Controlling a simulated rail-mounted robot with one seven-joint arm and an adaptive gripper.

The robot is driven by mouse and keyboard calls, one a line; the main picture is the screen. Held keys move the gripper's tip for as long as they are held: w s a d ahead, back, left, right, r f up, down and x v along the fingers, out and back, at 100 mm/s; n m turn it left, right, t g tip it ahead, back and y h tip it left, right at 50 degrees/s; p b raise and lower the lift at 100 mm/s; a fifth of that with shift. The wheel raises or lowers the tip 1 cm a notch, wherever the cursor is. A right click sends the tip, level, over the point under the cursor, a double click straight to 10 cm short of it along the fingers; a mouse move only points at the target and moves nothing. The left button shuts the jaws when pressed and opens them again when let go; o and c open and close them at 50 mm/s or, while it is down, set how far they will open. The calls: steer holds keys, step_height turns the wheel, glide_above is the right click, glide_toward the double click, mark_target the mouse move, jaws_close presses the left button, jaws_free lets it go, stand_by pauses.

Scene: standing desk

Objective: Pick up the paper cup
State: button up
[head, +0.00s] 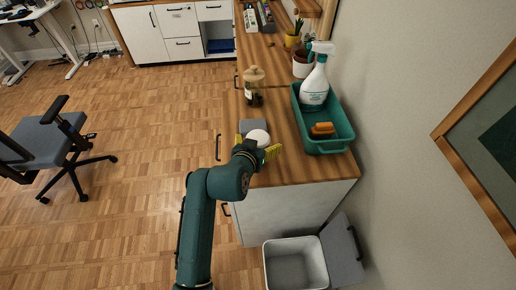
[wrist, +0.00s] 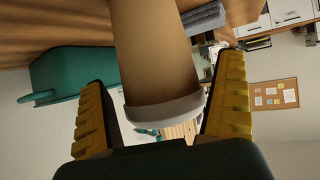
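The paper cup (wrist: 155,50) is tan with a pale lid. In the wrist view it reaches in from the top edge, with its lid end near my palm. In the head view its white lid (head: 258,136) shows near the front of the wooden counter. A gap shows on the right of the cup and a narrower one on the left. The cup's base is hidden.
A teal tray (head: 341,147) holding a spray bottle (head: 315,88) and an orange item stands to the right. An open bin (head: 296,265) is below the counter's near end.

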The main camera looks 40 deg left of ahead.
steer(key=c, duration=0.8)
steer(key=shift+c, duration=0.2)
steer(key=shift+r, duration=0.1)
